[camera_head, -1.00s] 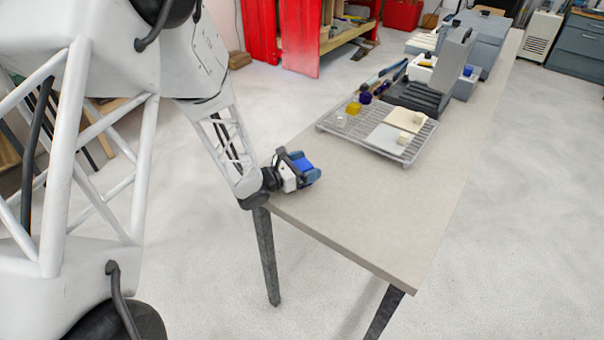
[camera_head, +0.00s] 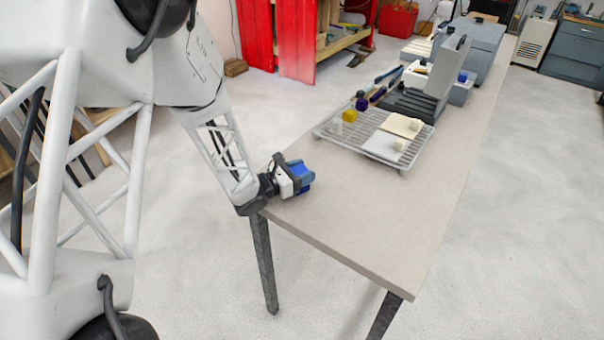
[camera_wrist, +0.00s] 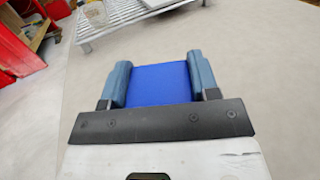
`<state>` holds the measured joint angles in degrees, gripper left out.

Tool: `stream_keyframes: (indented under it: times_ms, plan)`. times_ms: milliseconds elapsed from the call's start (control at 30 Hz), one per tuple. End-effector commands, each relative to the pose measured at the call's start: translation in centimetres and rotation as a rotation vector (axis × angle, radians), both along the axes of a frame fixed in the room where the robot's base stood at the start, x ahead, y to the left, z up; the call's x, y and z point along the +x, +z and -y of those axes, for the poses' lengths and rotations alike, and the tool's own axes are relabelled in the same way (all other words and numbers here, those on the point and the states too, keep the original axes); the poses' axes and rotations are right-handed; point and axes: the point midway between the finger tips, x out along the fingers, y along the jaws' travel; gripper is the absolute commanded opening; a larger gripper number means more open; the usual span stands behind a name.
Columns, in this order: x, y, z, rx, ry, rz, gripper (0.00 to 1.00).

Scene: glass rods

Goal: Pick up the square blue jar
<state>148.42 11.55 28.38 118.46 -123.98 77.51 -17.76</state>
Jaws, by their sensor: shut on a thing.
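The square blue jar is a plain blue block shape between my fingers; it fills the gap in the wrist view (camera_wrist: 160,84). My gripper (camera_wrist: 160,80) is shut on it, one blue-grey finger against each side. In the head view my gripper (camera_head: 300,181) is at the near left corner of the table, and the blue jar (camera_head: 301,172) shows at its end. The jar's underside is hidden, so I cannot tell whether it touches the table.
A wire rack (camera_head: 361,152) stands ahead on the table (camera_head: 380,215), with several small coloured pieces and pale plates. A dark grey device (camera_head: 420,100) and white bins stand behind it. The table's near part is clear. A red cabinet (camera_head: 295,40) stands beyond the left edge.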

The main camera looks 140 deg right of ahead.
Motion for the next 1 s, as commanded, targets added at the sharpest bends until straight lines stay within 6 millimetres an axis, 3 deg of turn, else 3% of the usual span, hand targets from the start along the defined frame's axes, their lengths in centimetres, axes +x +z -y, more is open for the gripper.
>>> stream_keyframes:
  times_ms: [333,1000]
  plan:
    - [0.0,3.2,0.0,-0.002,-0.001,-0.003,0.2]
    - [10.8,4.1,-4.1,0.0,0.0,0.0,0.2]
